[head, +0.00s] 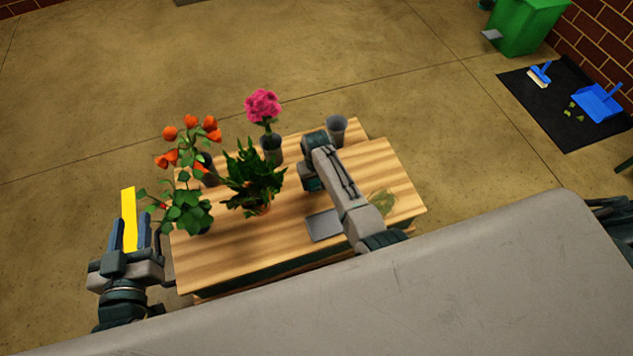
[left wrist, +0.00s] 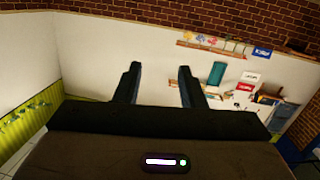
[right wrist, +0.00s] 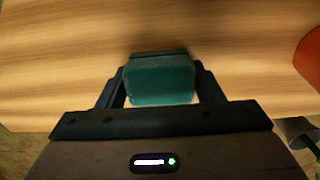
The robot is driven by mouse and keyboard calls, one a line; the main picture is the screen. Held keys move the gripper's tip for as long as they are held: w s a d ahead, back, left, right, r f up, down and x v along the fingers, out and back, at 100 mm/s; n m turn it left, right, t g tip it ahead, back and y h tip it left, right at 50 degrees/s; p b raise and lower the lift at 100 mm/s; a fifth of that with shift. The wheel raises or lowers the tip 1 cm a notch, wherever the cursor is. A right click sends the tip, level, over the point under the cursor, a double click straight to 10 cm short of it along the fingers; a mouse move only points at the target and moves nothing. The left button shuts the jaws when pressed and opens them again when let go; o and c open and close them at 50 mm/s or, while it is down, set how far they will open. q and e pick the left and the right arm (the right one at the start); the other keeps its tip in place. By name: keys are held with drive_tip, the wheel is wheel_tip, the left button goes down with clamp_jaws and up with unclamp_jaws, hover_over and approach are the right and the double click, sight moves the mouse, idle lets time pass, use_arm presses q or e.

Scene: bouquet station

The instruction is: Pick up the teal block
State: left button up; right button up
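The teal block (right wrist: 160,86) fills the gap between the fingers of my right gripper (right wrist: 160,72) in the right wrist view, with a finger against each side. I cannot tell whether its underside touches the table. In the head view my right arm reaches over the wooden table (head: 235,245), and its wrist hides most of the gripper and block. My left gripper (head: 129,232) is left of the table, with its fingers apart. The left wrist view shows nothing between those fingers (left wrist: 159,80). A yellow strip (head: 129,210) shows between them in the head view; I cannot tell how far behind it lies.
A leafy plant (head: 252,180), orange flowers (head: 190,205) and pink flowers (head: 263,105) stand on the table left of my right arm. A grey cup (head: 337,128) is at the back, a grey square plate (head: 322,226) at the front, and a pale translucent object (head: 381,203) to the right.

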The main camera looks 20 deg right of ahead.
drive_tip(key=c, duration=0.4)
drive_tip(key=shift+r, duration=0.15)
